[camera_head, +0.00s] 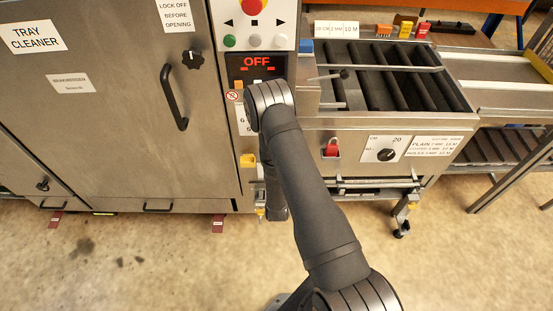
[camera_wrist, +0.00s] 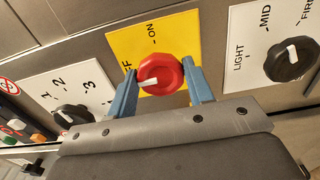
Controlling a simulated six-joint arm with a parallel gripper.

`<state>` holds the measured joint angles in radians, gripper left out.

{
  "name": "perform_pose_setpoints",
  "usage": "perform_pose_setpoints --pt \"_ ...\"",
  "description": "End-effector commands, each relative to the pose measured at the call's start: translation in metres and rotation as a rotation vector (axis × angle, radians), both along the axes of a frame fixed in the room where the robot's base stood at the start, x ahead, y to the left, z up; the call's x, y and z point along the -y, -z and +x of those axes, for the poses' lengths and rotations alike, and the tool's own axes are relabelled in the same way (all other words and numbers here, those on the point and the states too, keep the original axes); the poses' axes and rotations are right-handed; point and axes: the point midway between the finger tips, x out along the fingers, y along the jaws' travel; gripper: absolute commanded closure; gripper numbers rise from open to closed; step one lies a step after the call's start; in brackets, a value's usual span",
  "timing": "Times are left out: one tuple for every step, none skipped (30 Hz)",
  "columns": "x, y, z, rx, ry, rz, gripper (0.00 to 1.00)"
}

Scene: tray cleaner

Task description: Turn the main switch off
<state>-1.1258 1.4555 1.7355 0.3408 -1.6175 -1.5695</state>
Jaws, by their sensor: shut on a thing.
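The main switch is a red round knob (camera_wrist: 172,66) with a white pointer mark on a yellow plate (camera_wrist: 182,32), in the wrist view. The plate reads ON above the knob, and the partly covered letters FF show at its left. The white mark lies on the knob's left side, towards those letters. My gripper (camera_wrist: 160,71) has its two blue fingers on either side of the knob and is shut on it. In the head view my arm hides the gripper and the knob. A dark display (camera_head: 262,75) there reads OFF in red.
In the wrist view a black knob (camera_wrist: 72,118) marked with numbers sits left, and another black knob (camera_wrist: 291,61) marked LIGHT and MID sits right. In the head view a door handle (camera_head: 172,97) and a roller bed (camera_head: 385,78) flank my arm.

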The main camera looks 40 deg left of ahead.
Motion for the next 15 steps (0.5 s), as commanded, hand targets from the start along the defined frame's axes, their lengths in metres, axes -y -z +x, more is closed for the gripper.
perform_pose_setpoints --pt "0.0014 0.0011 -0.0005 -0.001 0.001 -0.005 0.76" --pt "0.0014 0.0011 -0.0005 -0.001 0.001 -0.005 0.76" --pt "0.0014 0.0011 -0.0005 -0.001 0.001 -0.005 0.76" --pt "0.0014 0.0011 -0.0005 -0.001 0.001 -0.005 0.76" --pt "0.0014 0.0011 -0.0005 -0.001 0.001 -0.004 0.76" --pt "0.0014 0.0011 -0.0005 -0.001 0.001 -0.004 0.76" --pt "0.0013 0.0011 -0.0006 -0.001 0.001 -0.004 0.76" --pt "0.0013 0.0011 -0.0006 -0.001 0.001 -0.004 0.76" --pt "0.0013 0.0011 -0.0006 -0.001 0.0 -0.004 0.47" --pt "0.0013 0.001 -0.0006 -0.001 0.0 -0.004 0.41" --pt "0.0012 0.001 -0.0005 -0.001 0.0 -0.004 0.35" --pt "0.001 0.0009 -0.0004 -0.001 0.0 -0.004 0.33" --pt "0.0009 0.0008 -0.0004 -0.001 0.0 -0.002 0.33" --pt "0.0008 0.0007 -0.0003 -0.001 0.0 -0.002 0.33" --pt "0.0007 0.0006 -0.0003 -0.001 0.0 -0.002 0.33"
